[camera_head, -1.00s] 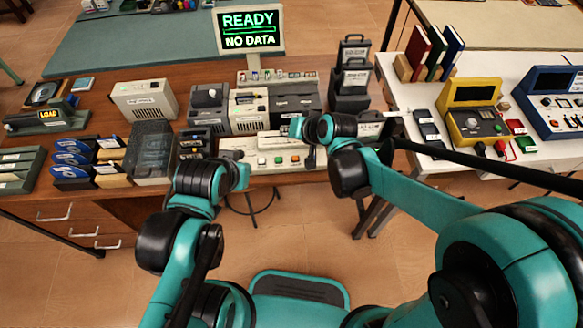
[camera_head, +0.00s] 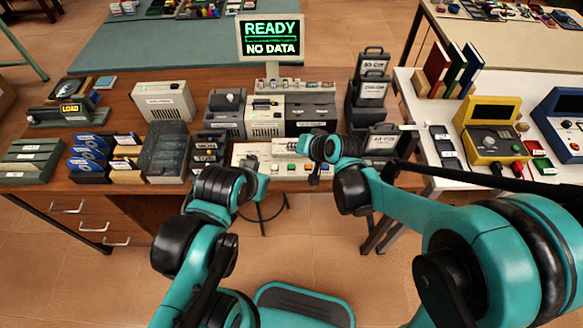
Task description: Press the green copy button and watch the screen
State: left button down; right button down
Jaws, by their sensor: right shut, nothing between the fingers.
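My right gripper (camera_head: 314,179) is shut and empty, pointing down at the panel's right part, to the right of the green button. Whether it touches the panel is too small to tell. My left gripper (camera_head: 256,186) is in front of the desk edge, left of the button; its fingers are not clear.
Beige and dark machines (camera_head: 265,118) stand behind the panel. Black label-bearing boxes (camera_head: 371,90) stand close on the right. A white table (camera_head: 410,90) holds a yellow device (camera_head: 490,135). A stool is below the desk.

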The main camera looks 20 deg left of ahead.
aim_at(293, 168)
notch_tip(293, 168, down, 7)
jog(key=b, duration=0.5)
jog(key=shift+f, duration=0.1)
dwell(1.1)
jog(key=shift+f+b, duration=0.3)
jog(key=shift+b, duration=0.15)
jog(key=shift+f+b, duration=0.35)
jog(key=shift+f, duration=0.05)
dwell(0.4)
jog(key=shift+r, duration=0.1)
jog(key=shift+r+p, duration=0.6)
jog(key=shift+r, duration=0.15)
notch_tip(293, 168, up, 5)
jog(key=p, duration=0.4)
